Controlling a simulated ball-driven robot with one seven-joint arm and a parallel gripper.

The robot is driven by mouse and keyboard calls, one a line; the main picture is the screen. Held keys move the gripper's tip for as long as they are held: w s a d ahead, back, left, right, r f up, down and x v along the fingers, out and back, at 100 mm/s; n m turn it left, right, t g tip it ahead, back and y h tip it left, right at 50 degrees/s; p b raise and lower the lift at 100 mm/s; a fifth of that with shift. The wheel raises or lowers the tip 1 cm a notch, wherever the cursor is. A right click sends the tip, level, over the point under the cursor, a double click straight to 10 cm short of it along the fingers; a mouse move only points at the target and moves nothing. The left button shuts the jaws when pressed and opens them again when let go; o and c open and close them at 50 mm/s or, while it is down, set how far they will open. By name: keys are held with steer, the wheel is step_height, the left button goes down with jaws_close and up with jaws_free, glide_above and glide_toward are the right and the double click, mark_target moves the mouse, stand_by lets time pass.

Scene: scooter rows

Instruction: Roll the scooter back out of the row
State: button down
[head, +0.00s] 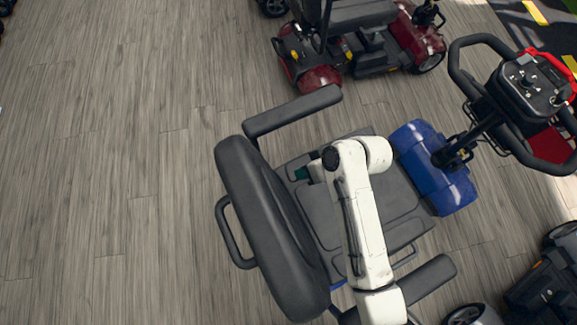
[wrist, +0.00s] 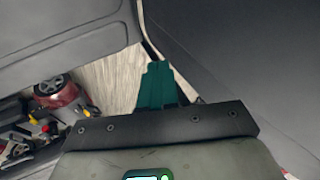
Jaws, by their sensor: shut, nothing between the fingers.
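The nearest scooter, with a blue body (head: 432,165), stands with its dark grey seat (head: 395,200) under my arm. Its thick backrest (head: 265,220) is at the left, with a loop handle (head: 230,232) behind it. Its black handlebar and console (head: 530,85) are at the upper right. My gripper (head: 302,173) is partly hidden by my white arm, above the seat near the backrest. In the wrist view its teal fingers (wrist: 156,85) are together and empty, between dark grey surfaces, with floor showing through a gap. I cannot tell whether they touch the scooter.
A dark red scooter (head: 318,78) stands beyond the blue one; a red scooter also shows in the wrist view (wrist: 62,92). Another dark scooter (head: 550,285) is at the lower right. The grey plank floor (head: 100,170) is clear behind the backrest, at the left.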

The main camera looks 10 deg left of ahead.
steer(key=shift+s+a+f+p, duration=0.15)
steer(key=shift+s+a+f, duration=0.15)
steer(key=shift+a, duration=0.35)
steer(key=shift+s+a+f+p, duration=0.25)
steer(key=shift+s+a, duration=0.2)
steer(key=shift+a, duration=0.15)
steer(key=shift+s+a+f+p, duration=0.1)
steer(key=shift+s+a+f, duration=0.2)
steer(key=shift+a, duration=0.35)
